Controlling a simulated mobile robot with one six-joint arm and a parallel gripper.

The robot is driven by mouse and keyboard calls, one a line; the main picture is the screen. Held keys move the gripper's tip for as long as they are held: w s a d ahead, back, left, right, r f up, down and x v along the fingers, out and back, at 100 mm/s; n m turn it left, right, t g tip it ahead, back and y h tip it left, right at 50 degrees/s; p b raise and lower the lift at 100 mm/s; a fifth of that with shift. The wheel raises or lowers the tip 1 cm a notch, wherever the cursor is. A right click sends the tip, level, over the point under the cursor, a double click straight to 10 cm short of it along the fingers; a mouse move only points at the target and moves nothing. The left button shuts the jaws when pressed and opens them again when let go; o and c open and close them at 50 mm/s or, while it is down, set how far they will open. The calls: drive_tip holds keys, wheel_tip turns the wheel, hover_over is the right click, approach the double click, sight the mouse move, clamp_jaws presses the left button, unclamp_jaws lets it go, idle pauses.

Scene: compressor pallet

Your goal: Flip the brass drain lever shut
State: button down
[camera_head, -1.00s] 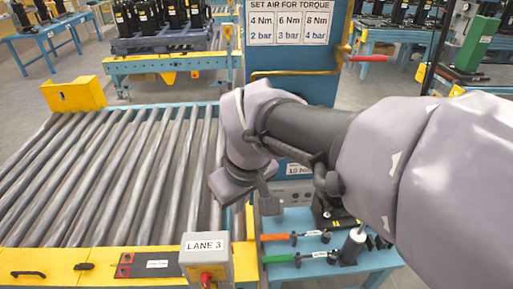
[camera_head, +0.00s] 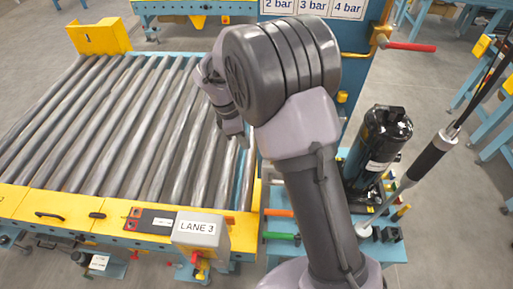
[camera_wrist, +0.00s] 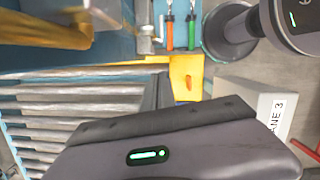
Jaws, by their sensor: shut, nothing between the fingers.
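I cannot pick out a brass drain lever with certainty. A brass-coloured fitting (camera_head: 382,41) with a long red handle (camera_head: 410,46) sits at the right edge of the blue panel in the head view; the handle points right. A small yellow and red fitting (camera_head: 198,262) shows under the LANE 3 box. My gripper (camera_head: 238,130) hangs over the right side of the rollers, left of the panel and apart from both fittings. It is shut and empty. In the wrist view its dark body fills the lower part, and its fingers (camera_wrist: 157,92) are partly hidden.
The LANE 3 box (camera_head: 200,232) stands on the yellow front rail of the roller conveyor (camera_head: 100,120). Right of my arm, a black compressor (camera_head: 377,150) stands on a blue bench with orange and green screwdrivers (camera_head: 282,237). A tool (camera_head: 432,158) hangs on a cable nearby.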

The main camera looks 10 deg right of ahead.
drive_tip(key=d+f+b, duration=0.5)
drive_tip(key=d+f, duration=0.1)
drive_tip(key=f, duration=0.2)
drive_tip(key=shift+s+f, duration=0.3)
drive_tip(key=shift+s, duration=0.05)
drive_tip(key=shift+d+r+p, duration=0.1)
drive_tip(key=shift+p, duration=0.25)
